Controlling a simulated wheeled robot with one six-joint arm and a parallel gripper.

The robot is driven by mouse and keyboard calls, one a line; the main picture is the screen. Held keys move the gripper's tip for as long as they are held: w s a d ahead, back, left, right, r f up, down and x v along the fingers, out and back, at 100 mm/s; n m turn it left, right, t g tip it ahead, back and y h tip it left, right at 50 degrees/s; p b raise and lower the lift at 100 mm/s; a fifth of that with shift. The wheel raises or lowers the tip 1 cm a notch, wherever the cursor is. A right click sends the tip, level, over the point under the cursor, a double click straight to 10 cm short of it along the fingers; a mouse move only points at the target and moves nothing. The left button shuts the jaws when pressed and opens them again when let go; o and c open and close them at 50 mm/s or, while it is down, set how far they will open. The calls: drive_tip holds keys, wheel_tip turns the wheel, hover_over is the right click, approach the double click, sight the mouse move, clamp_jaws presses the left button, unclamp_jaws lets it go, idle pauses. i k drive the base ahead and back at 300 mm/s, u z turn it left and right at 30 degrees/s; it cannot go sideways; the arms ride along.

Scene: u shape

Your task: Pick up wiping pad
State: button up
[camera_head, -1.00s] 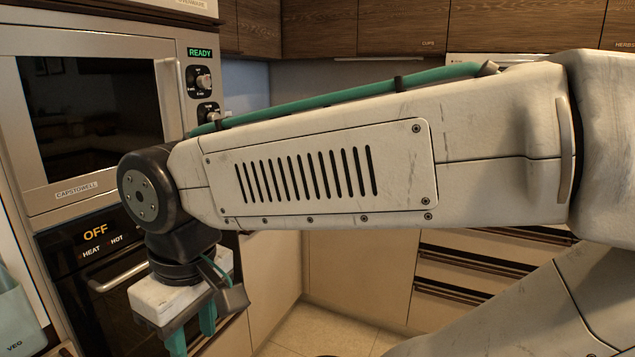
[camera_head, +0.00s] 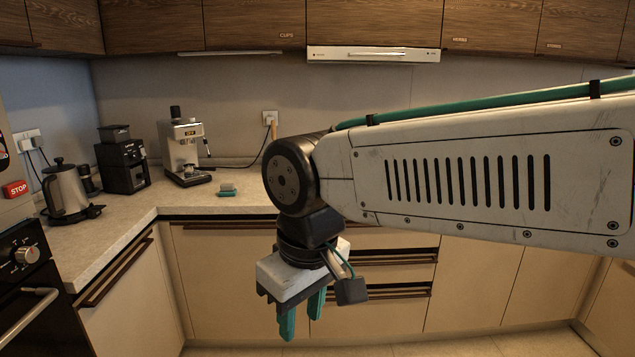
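A small pad (camera_head: 227,189), grey on top with a teal-green lower part, lies on the back counter to the right of the espresso machine; it looks like the wiping pad. My gripper (camera_head: 301,318) hangs in front of the back cabinets, well nearer to me and lower in the picture than the pad. Its two teal fingers point down with a gap between them, and nothing shows between them. My arm spans the right side and hides part of the back counter.
An espresso machine (camera_head: 184,150), a black grinder (camera_head: 123,166) and a kettle (camera_head: 66,193) stand on the L-shaped counter (camera_head: 110,232). An oven (camera_head: 22,275) is at the left edge. Drawers and cabinets lie behind my gripper. The counter around the pad's front is clear.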

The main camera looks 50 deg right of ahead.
sight(228, 189)
drive_tip(key=z, duration=0.35)
drive_tip(key=i, duration=2.5)
drive_tip(key=u, duration=0.55)
